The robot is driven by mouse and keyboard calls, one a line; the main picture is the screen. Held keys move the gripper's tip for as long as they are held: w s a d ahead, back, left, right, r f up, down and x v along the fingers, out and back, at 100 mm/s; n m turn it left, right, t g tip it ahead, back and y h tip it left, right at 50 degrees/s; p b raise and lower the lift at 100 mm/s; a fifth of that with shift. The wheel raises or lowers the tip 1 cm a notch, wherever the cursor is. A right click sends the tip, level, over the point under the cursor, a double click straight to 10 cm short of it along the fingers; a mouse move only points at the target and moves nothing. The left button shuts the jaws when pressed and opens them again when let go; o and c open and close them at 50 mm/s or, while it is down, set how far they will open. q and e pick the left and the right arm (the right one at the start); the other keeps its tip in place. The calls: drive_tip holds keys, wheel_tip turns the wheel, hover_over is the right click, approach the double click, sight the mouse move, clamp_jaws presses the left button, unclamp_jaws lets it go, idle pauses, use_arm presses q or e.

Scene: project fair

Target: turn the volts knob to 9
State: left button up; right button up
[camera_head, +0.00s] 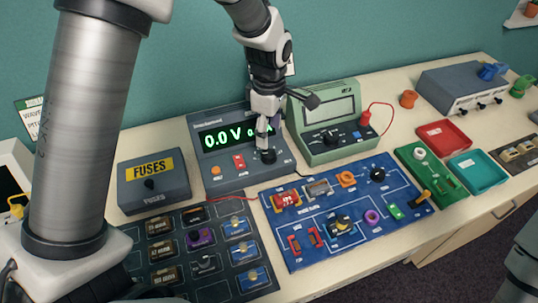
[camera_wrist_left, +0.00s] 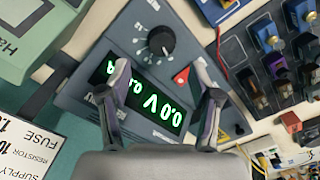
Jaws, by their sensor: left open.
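The grey power supply (camera_head: 222,181) stands on the bench with a green display (camera_head: 225,137) reading 0.0 V; the rest is partly hidden by my gripper. Its black volts knob (camera_head: 268,156) is at the right of its front panel. In the left wrist view the knob (camera_wrist_left: 161,42) sits in a ring of white scale marks. My left gripper (camera_head: 264,136) hangs over the front panel, just above the knob. In the left wrist view its two fingers (camera_wrist_left: 163,65) are apart with nothing between them, and the knob lies beyond the tips. My right gripper is out of sight.
A red switch (camera_head: 238,162) sits left of the knob. A green meter (camera_head: 340,150) stands close on the right, a grey FUSES box (camera_head: 135,193) on the left. A blue circuit board (camera_head: 300,258) lies in front. Red and teal trays (camera_head: 447,124) are farther right.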

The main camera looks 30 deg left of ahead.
sight(269, 152)
use_arm(q)
drive_tip(key=f+p, duration=0.1)
drive_tip(key=f, duration=0.5)
drive_tip(key=shift+s+f, duration=0.2)
drive_tip(key=shift+w+f, duration=0.15)
drive_tip(key=shift+f, duration=0.15)
drive_tip(key=shift+r, duration=0.1)
drive_tip(key=c, duration=1.1)
